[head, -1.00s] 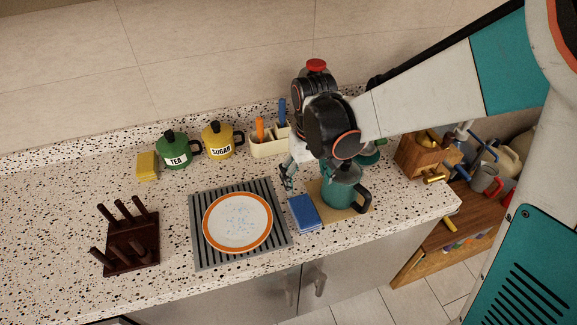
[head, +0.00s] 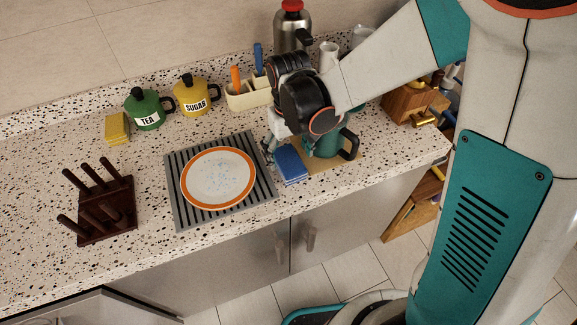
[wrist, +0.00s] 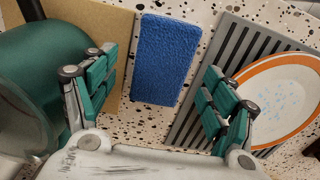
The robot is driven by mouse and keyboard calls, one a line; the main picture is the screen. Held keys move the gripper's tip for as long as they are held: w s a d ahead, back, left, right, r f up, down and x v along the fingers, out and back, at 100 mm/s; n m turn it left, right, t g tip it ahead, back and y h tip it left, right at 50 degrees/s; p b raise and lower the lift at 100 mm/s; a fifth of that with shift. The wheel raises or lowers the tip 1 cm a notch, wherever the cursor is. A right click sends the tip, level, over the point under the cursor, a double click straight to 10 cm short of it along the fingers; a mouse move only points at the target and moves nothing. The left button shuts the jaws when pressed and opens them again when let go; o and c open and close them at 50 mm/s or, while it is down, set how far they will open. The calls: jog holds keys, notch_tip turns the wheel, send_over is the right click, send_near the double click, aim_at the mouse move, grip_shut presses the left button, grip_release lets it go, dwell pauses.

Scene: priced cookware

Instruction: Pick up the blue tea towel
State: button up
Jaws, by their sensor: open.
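The blue tea towel (head: 291,163) lies as a small folded rectangle on the speckled counter, between the grey striped mat and the teal pot. It also shows in the wrist view (wrist: 165,60), ahead of my gripper and between its fingers. My gripper (wrist: 155,95) is open and empty, with one finger on each side of the towel's line. In the head view my gripper (head: 270,145) is just left of and above the towel, partly hidden by my wrist. I cannot tell how high it is above the counter.
A teal pot (head: 325,145) stands on a tan board (head: 346,162) close to the towel's right. A white plate with an orange rim (head: 218,177) lies on the striped mat (head: 181,218) to the left. A utensil holder (head: 248,96) and a steel flask (head: 291,30) stand behind.

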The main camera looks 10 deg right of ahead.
aim_at(289, 159)
notch_tip(289, 159, down, 4)
jog(key=shift+r+b, duration=0.2)
jog(key=shift+b, duration=0.75)
jog(key=shift+r, duration=0.1)
jog(key=shift+c, duration=0.4)
jog(key=c, duration=1.3)
notch_tip(289, 159, up, 20)
jog(key=p, duration=1.4)
